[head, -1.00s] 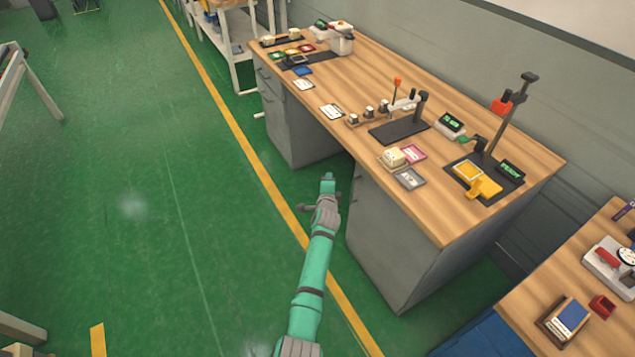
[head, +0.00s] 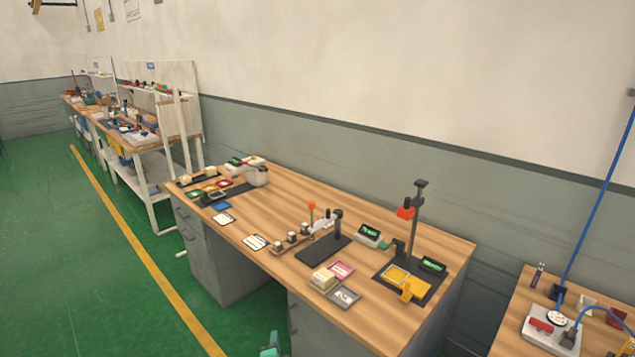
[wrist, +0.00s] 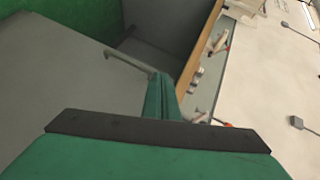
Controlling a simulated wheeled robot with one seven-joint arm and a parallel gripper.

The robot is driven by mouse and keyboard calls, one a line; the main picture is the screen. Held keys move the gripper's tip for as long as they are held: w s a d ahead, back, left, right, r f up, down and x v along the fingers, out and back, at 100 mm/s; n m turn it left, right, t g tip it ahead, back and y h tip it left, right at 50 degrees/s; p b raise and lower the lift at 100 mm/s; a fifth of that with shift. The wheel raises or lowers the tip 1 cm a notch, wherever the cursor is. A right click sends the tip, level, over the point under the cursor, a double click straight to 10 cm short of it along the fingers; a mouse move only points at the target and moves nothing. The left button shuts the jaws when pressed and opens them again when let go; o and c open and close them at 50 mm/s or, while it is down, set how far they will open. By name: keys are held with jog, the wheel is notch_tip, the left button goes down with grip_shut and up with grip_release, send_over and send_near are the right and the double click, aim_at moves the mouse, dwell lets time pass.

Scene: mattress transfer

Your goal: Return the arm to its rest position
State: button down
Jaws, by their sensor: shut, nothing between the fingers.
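My gripper (head: 270,346) shows only as a small green tip at the bottom edge of the head view, in front of the workbench (head: 330,208) and below its top. The rest of my arm is out of that view. In the wrist view my gripper (wrist: 161,97) has its green fingers together with nothing between them. It points along the bench's grey drawer front, and a drawer handle (wrist: 130,61) shows left of the fingers. I cannot tell whether the fingers touch the bench.
Another bench (head: 566,279) stands at right and shelving (head: 150,140) at back left. Green floor (head: 60,250) is clear at left.

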jog(key=s+d+f+n+h, duration=0.1)
jog(key=s+d+n, duration=0.2)
jog(key=s+d, duration=0.45)
jog(key=s+d+f+n, duration=0.2)
jog(key=s+d, duration=0.2)
jog(key=s, duration=0.7)
jog(key=s+d+f+n+h, duration=0.1)
jog(key=s+d+n, duration=0.2)
jog(key=s+d, duration=0.45)
jog(key=s+a+r+n, duration=0.1)
jog(key=s+r+n, duration=0.15)
jog(key=s, duration=0.75)
jog(key=s+r+n, duration=0.1)
jog(key=s+r, duration=0.2)
jog(key=s, duration=0.7)
jog(key=s+a+r+n, duration=0.2)
jog(key=s+a+r, duration=0.1)
jog(key=s+r, duration=0.8)
jog(key=shift+s+t, duration=0.15)
jog(key=shift+t, duration=0.25)
